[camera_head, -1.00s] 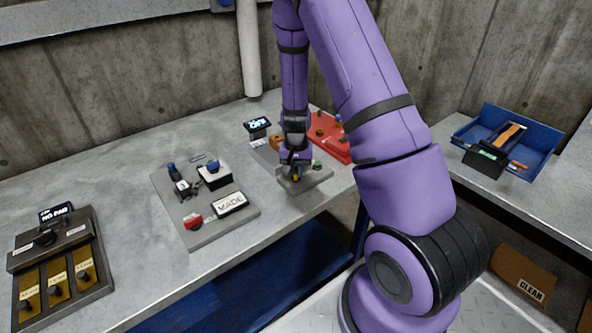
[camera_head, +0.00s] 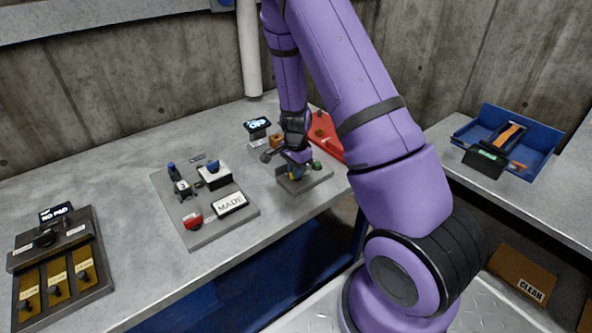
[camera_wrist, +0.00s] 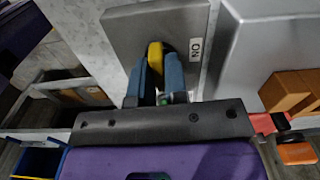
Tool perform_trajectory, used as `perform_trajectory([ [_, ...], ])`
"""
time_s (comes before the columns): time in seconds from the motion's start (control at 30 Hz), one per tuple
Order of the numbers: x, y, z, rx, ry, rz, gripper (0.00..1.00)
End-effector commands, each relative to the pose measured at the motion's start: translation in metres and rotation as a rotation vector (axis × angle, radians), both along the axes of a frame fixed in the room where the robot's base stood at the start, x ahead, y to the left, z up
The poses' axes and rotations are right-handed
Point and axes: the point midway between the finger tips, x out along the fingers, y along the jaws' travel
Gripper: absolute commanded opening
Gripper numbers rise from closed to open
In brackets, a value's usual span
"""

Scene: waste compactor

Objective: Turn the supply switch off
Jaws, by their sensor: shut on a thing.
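The supply switch is a grey plate (camera_wrist: 125,35) with a yellow handle (camera_wrist: 155,54) and a white "ON" label (camera_wrist: 195,48), seen in the wrist view. The label is to the right of the handle. My gripper (camera_wrist: 157,82) has its blue fingers on either side of the yellow handle and is shut on it. In the head view, the switch plate (camera_head: 313,182) lies near the front right of the table, with my gripper (camera_head: 297,170) tilted over it. My wrist hides much of the handle there.
Left of the switch is a grey panel (camera_head: 203,235) with a red knob and "MADE" sign. A small display (camera_head: 257,123), an orange block (camera_head: 277,140) and a red tray (camera_head: 328,140) stand behind. A blue bin (camera_head: 540,140) sits on the right counter.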

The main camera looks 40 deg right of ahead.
Motion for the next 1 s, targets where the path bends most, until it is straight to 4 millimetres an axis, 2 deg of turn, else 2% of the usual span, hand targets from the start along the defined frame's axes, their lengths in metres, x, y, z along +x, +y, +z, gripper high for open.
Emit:
perform_trajectory([
  [0.67,0.0009,0.0001,0.0006,0.0,-0.002,-0.064,0.0],
  [0.7,0.0009,0.0001,0.0006,0.0,-0.002,-0.064,0.18],
  [0.8,0.0008,0.0001,0.0005,0.0,-0.002,-0.063,0.39],
  [1.0,0.0004,0.0,0.0002,0.0,-0.001,-0.062,0.39],
])
